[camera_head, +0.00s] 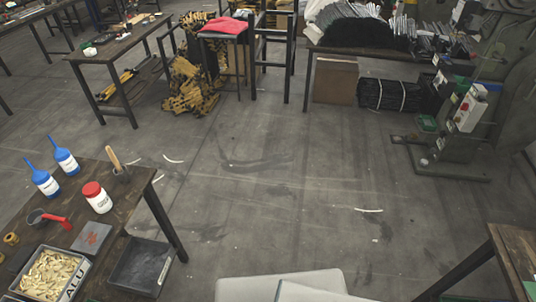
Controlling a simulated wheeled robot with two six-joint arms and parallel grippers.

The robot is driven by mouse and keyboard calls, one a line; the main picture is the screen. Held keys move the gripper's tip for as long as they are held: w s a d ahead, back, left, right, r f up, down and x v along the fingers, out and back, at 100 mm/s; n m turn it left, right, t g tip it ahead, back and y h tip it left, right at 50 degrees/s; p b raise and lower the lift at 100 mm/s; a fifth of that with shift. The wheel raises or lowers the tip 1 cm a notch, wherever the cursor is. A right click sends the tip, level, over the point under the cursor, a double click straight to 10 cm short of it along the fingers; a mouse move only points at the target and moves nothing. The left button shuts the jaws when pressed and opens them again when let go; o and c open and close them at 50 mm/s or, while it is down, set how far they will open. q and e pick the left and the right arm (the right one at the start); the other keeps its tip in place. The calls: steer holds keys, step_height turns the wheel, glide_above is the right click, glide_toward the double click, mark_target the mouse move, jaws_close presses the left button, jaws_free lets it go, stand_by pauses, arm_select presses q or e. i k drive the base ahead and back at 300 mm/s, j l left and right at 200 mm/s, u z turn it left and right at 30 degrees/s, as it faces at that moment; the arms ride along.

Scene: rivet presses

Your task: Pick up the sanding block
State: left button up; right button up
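No thing in view is clearly a sanding block. A flat grey piece with a red mark (91,236) lies on the dark wooden table (140,192) at the lower left, beside a bin of rivets. I cannot tell whether it is the sanding block. Neither of my grippers is in view.
The table holds two blue bottles (66,161), a red-lidded white jar (96,197), a wooden-handled tool in a cup (114,160), a red-handled scoop (52,219) and the ALU bin (82,268). A black tray (141,268) is at its edge. Mid-floor is clear.

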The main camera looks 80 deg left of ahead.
mark_target(18, 262)
steer(key=u, duration=5.05)
